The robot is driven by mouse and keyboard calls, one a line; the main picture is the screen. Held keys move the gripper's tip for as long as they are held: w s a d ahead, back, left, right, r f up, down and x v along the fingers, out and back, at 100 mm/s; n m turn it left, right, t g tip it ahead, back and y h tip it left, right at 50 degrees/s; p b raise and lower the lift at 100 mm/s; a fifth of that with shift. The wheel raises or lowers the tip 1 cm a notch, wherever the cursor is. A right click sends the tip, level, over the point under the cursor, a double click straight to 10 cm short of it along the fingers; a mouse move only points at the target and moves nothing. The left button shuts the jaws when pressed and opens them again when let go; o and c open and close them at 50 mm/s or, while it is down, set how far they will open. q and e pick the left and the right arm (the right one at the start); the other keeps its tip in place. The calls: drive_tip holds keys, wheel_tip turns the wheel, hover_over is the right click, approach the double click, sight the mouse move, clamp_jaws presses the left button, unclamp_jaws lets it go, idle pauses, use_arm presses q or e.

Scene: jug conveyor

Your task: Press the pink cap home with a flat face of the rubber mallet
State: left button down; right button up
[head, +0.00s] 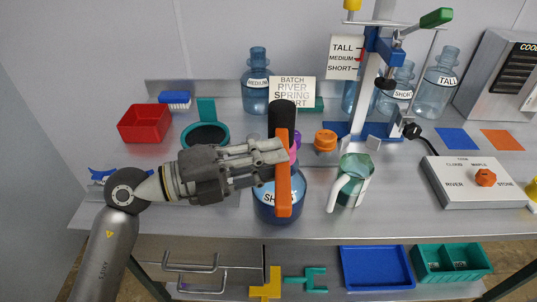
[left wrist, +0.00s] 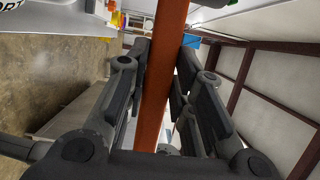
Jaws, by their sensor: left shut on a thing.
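My left gripper (head: 280,152) comes in from the left and is shut on the orange handle of the rubber mallet (head: 284,190). The mallet is upright in the picture, its black head (head: 282,118) at the upper end. In the left wrist view the handle (left wrist: 164,75) runs between the fingers. A blue jug labelled SHORT (head: 265,208) stands on the bench behind the handle. A bit of the pink cap (head: 293,155) shows beside the handle near the jug's neck; the rest is hidden. I cannot tell how it sits or whether the mallet touches it. My right gripper is not in view.
An orange cap-like piece (head: 326,140) and a green-and-white pitcher (head: 352,180) stand to the right. A blue press stand (head: 372,130) and jugs are behind. A red bin (head: 145,123) is at left. A dial box (head: 478,182) is at right.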

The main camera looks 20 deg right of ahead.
use_arm(q)
drive_tip(key=shift+f+p, duration=0.1)
drive_tip(key=shift+p, duration=0.25)
idle(0.7)
drive_tip(key=shift+f+p, duration=0.25)
drive_tip(key=shift+p, duration=0.75)
idle(1.1)
idle(0.5)
drive_tip(key=shift+f+p, duration=0.35)
drive_tip(key=shift+p, duration=0.1)
idle(0.6)
wheel_tip(320, 180, up, 7)
drive_tip(key=p, duration=0.7)
drive_tip(key=shift+r+p, duration=0.2)
drive_tip(key=shift+p, duration=0.1)
